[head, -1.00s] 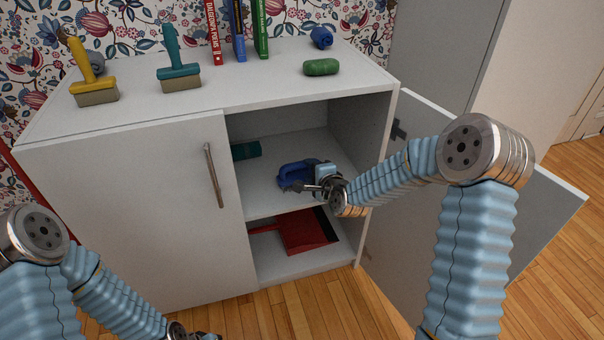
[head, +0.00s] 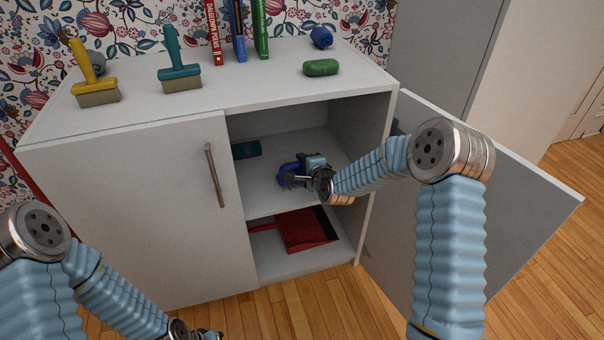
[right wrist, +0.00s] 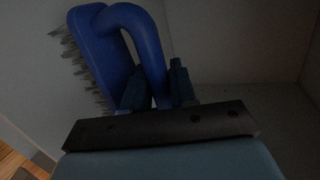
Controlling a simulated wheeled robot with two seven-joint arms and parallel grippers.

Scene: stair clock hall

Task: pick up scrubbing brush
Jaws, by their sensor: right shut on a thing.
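The scrubbing brush (head: 286,172) is blue, with a looped handle, and is on the upper shelf inside the open cabinet. In the right wrist view the brush (right wrist: 94,45) shows its handle loop and grey bristles pointing left. My right gripper (head: 296,181) reaches in from the right and is shut on the brush's handle; its dark fingers (right wrist: 160,88) sit on either side of the loop bar. I cannot tell whether the brush is clear of the shelf. My left gripper (head: 207,335) is low at the bottom edge, mostly cut off.
The cabinet's right door (head: 470,205) stands open beside my right arm; the left door (head: 130,215) is shut. A teal object (head: 246,149) lies left on the same shelf. A red dustpan (head: 303,230) lies below. Brushes, books and a green object (head: 320,68) stand on top.

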